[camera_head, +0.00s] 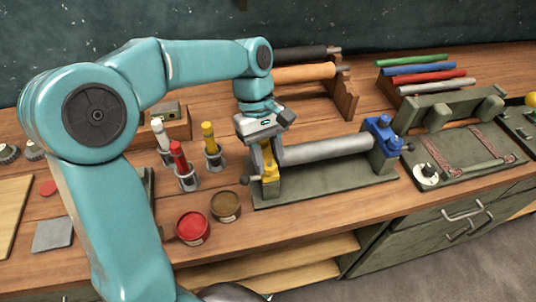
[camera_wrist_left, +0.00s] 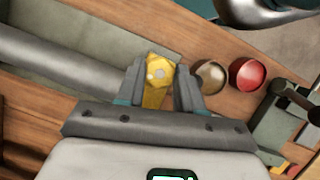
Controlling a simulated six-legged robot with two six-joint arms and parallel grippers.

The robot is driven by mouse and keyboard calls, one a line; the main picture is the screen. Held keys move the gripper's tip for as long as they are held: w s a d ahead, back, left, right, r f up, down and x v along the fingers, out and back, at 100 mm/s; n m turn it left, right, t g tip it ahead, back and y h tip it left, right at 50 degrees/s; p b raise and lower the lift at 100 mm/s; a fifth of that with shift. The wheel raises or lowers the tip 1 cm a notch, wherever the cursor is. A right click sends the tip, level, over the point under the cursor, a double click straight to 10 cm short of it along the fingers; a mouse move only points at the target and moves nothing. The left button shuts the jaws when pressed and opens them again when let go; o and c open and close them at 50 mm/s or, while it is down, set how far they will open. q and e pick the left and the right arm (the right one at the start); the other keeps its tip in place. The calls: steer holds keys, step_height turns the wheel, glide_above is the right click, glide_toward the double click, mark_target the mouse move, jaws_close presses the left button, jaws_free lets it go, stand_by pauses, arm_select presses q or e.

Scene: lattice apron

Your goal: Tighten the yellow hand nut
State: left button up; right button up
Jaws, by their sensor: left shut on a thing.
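The yellow hand nut (camera_wrist_left: 160,70) sits between the two fingers of my left gripper (camera_wrist_left: 160,88) in the left wrist view. My left gripper (camera_head: 266,140) points down over the left end of the fixture and is shut on the nut. In the head view a yellow part (camera_head: 270,168) shows below the gripper, partly covered by it. A grey roller (camera_head: 325,149) lies across the dark green fixture (camera_head: 335,187). A blue clamp with a blue knob (camera_head: 383,130) stands at the roller's right end. My right gripper is not in view.
A red tin (camera_head: 192,227) and a brown tin (camera_head: 226,205) stand left of the fixture. Red (camera_head: 182,165), white and yellow handled tools stand in holders behind them. Coloured rods (camera_head: 420,73) lie on a rack at the back. Another green fixture (camera_head: 465,150) is to the right.

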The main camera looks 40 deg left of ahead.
arm_select(q)
steer(key=shift+r+m+g+p, duration=0.3)
steer(key=shift+m+g+p, duration=0.2)
steer(key=shift+m+p, duration=0.7)
steer(key=shift+w+d+f+m+y+p, duration=0.1)
steer(key=shift+f+m+y+p, duration=0.15)
steer(key=shift+m+y, duration=0.45)
steer(key=shift+m, duration=0.3)
steer(key=o, duration=1)
steer(key=shift+o, duration=0.2)
steer(key=p+v, duration=0.2)
steer(key=v, duration=1.4)
steer(key=shift+w+a, duration=0.3)
